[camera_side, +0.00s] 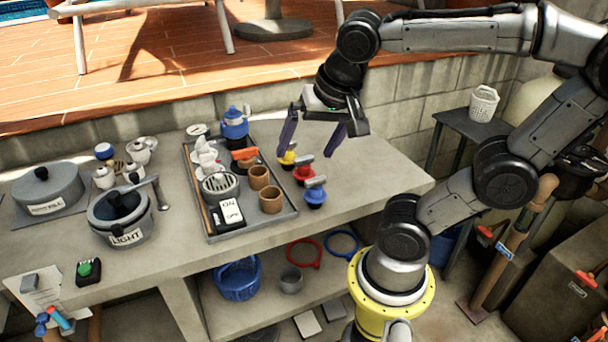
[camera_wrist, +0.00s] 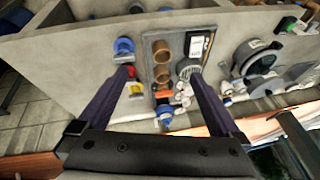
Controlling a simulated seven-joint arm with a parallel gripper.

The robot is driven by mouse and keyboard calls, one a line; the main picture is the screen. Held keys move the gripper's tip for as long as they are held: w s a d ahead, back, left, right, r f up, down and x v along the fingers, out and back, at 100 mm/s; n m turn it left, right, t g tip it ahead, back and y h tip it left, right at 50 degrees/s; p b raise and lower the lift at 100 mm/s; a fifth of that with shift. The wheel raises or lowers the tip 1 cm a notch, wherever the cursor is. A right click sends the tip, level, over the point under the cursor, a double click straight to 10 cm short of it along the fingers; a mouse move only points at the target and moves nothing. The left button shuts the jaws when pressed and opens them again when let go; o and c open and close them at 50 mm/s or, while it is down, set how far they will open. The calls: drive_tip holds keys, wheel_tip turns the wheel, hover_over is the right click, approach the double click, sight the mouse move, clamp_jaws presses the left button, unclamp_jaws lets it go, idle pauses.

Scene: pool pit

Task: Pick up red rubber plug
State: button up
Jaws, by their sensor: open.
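The red rubber plug (camera_side: 303,174) stands on the concrete counter, right of the grey tray, between a yellow plug (camera_side: 287,159) and a blue plug (camera_side: 316,196). Each has a grey top piece. My gripper (camera_side: 304,153) is open and empty, fingers pointing down, and appears above the plugs in the side view. In the wrist view the red plug (camera_wrist: 134,88) shows beside the tip of the left finger, which partly covers it. The blue plug (camera_wrist: 124,47) lies beyond it. Whether a finger touches anything I cannot tell.
The grey tray (camera_side: 290,217) holds wooden cups (camera_side: 270,200), a round grate (camera_side: 220,186) and a blue-topped bottle (camera_side: 235,122). A pot marked LIGHT (camera_side: 122,232) stands further left. The counter right of the plugs is clear. A stone wall (camera_side: 420,100) rises behind.

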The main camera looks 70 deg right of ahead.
drive_tip(key=w+d+m+g+h, duration=0.2)
drive_tip(key=w+d+m+g, duration=0.1)
drive_tip(key=w+d+m, duration=0.3)
drive_tip(key=m+g, duration=0.3)
drive_tip(key=m, duration=0.2)
approach(302, 159)
drive_tip(key=shift+h, duration=0.3)
drive_tip(key=x, duration=0.6)
drive_tip(key=shift+s+a+f, duration=0.2)
drive_tip(key=shift+s+f, duration=0.1)
drive_tip(key=shift+f, duration=0.05)
drive_tip(key=shift+w+x, duration=0.15)
drive_tip(key=shift+x, duration=1.35)
drive_tip(key=shift+w+x, duration=0.2)
drive_tip(key=shift+x, duration=1.3)
drive_tip(key=c, duration=1.4)
